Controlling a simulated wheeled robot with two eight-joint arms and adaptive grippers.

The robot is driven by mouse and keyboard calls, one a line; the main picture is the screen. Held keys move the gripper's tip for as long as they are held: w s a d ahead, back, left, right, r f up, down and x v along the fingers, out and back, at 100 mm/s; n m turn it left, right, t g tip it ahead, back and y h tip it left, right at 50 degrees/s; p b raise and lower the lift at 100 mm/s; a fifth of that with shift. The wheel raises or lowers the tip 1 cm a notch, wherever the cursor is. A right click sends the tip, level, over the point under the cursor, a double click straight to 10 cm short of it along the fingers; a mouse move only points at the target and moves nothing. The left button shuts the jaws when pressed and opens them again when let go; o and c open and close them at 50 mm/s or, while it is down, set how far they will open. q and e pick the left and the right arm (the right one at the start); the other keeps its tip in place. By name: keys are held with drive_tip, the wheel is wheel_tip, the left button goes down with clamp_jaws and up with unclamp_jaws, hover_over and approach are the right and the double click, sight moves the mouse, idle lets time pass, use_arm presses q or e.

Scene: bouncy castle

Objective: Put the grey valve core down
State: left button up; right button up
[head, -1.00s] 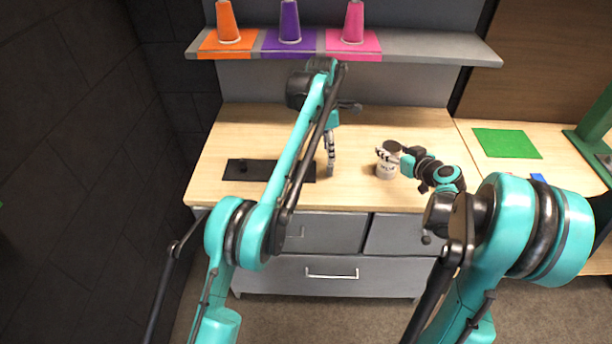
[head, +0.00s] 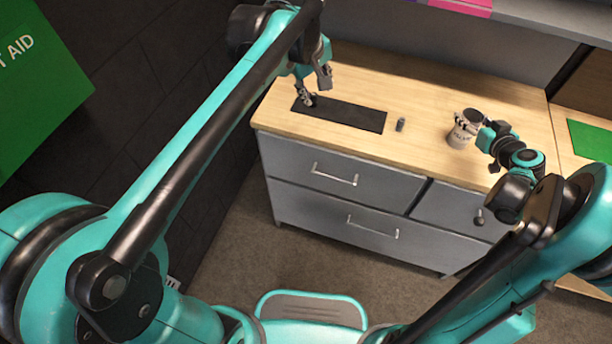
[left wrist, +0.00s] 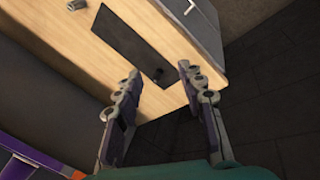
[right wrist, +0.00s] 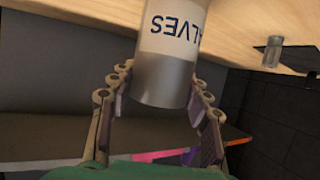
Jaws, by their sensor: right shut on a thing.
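The grey valve core (head: 400,124) is a small grey cylinder standing on the wooden top, just right of the black mat (head: 345,116). It also shows in the left wrist view (left wrist: 77,6) and right wrist view (right wrist: 272,52). My left gripper (head: 315,92) is over the mat's left end, apart from the core. In the left wrist view its fingers (left wrist: 159,76) are spread with nothing between them. My right gripper (head: 470,122) is shut on a white and grey can labelled VALVES (right wrist: 168,60), seen near the counter's right part.
Grey drawers (head: 335,178) are under the counter. A green mat (head: 592,140) lies on the right surface. A shelf (head: 540,20) runs above the back. Counter between mat and can is mostly clear.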

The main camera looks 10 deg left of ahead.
use_arm(q)
drive_tip(key=s+a+f+m+t, duration=0.1)
drive_tip(key=s+a+f+m, duration=0.3)
drive_tip(key=s+a, duration=0.5)
drive_tip(key=shift+s+t+y, duration=0.4)
drive_tip(key=shift+s, duration=0.65)
drive_tip(key=shift+o, duration=0.5)
drive_tip(key=s+a+f+m+t, duration=0.1)
drive_tip(key=s+a+f+m, duration=0.3)
drive_tip(key=s+f, duration=0.4)
drive_tip(key=shift+s+a+t+y, duration=0.3)
drive_tip(key=shift+s+a+y, duration=0.15)
drive_tip(key=shift+s, duration=0.2)
drive_tip(key=w+d+r+n+g+h, duration=0.1)
drive_tip(key=w+d+r+n+h, duration=0.1)
drive_tip(key=w+d+r+n, duration=0.7)
drive_tip(key=n+g, duration=0.3)
drive_tip(key=n, duration=1.6)
hover_over(402, 120)
drive_tip(key=s, duration=0.1)
drive_tip(key=shift+h, duration=0.45)
drive_tip(key=f, duration=0.9)
drive_tip(key=shift+s+a+f, duration=0.1)
drive_tip(key=shift+a+f, duration=0.3)
drive_tip(key=shift+a+x, duration=0.15)
drive_tip(key=shift+x, duration=1.35)
drive_tip(key=shift+a+x, duration=0.1)
drive_tip(key=shift+x, duration=1.4)
clamp_jaws()
